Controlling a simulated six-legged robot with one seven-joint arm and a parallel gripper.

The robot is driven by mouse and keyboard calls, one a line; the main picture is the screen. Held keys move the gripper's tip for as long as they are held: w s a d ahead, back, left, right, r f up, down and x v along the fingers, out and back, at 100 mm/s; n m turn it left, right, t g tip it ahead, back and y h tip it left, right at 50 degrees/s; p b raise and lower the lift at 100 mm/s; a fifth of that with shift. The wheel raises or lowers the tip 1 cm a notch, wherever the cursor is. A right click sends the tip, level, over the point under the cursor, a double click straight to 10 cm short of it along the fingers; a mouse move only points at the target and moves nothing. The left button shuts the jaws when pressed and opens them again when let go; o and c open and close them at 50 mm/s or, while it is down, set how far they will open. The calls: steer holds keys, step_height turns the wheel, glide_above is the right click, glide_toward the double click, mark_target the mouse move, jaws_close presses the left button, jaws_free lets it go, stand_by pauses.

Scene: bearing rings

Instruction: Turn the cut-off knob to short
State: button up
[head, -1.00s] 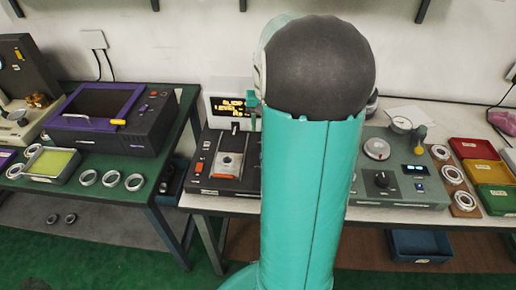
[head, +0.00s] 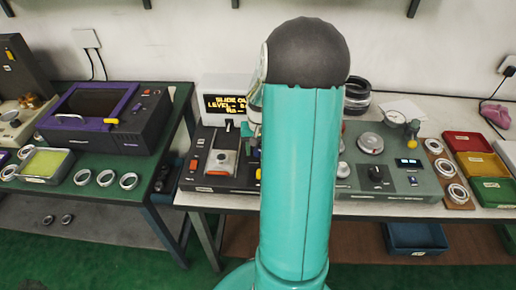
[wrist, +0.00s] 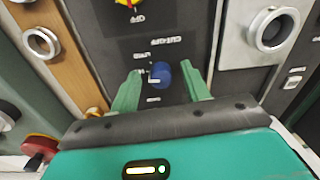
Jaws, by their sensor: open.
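The blue cut-off knob (wrist: 161,74) is on the dark panel in the wrist view, with upside-down CUT-OFF lettering (wrist: 166,42) above it. My gripper (wrist: 163,84) is open, with one green finger on each side of the knob. I cannot tell whether the fingers touch it. White marks lie beside the knob, but they are too small to read surely, and its setting is unclear. In the head view, the dark tester (head: 205,176) stands at the left end of the white bench. My arm hides its right part, including the knob.
A lit display (head: 227,104) stands behind the tester. In the wrist view, a metal ring (wrist: 272,28) sits on a grey plate at upper right, and a yellow-and-red knob (wrist: 127,3) is above. A grey-green gauge unit (head: 395,175) and coloured trays (head: 470,146) are to the right.

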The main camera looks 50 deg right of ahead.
steer(key=c, duration=1)
steer(key=shift+n, duration=0.4)
steer(key=n, duration=0.4)
steer(key=shift+d, duration=0.1)
steer(key=shift+r+n, duration=0.1)
steer(key=shift+n, duration=1.9)
steer(key=shift+w, duration=0.1)
steer(key=o, duration=1)
